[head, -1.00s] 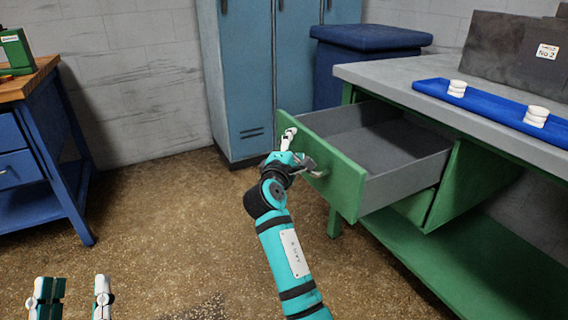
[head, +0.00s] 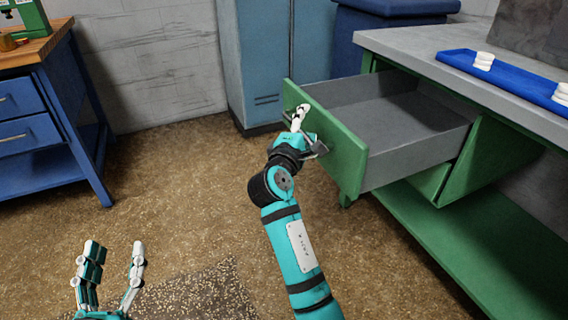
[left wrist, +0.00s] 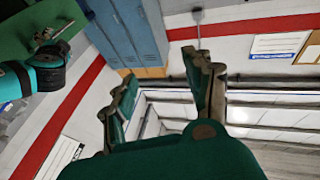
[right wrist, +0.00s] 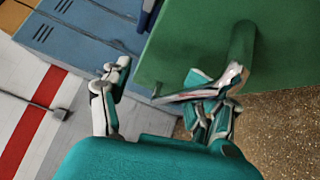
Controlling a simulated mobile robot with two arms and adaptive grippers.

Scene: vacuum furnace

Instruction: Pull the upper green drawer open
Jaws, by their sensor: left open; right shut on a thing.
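The upper green drawer (head: 345,160) stands well out from the green workbench, and its grey inside (head: 400,112) looks empty. My right gripper (head: 302,128) is at the drawer's front and shut on its metal handle (head: 318,148); the fingers partly hide the handle. The right wrist view shows the fingers (right wrist: 165,100) by the handle against the green front (right wrist: 195,45). My left gripper (head: 112,270) is open and empty, low at the left above the floor, away from the drawer. Its spread fingers also show in the left wrist view (left wrist: 160,105).
A blue tray (head: 500,75) with white pieces lies on the grey worktop (head: 420,50). Blue lockers (head: 265,60) and a blue bin (head: 375,40) stand behind the drawer. A blue workbench (head: 60,110) is at the left. The floor between is clear.

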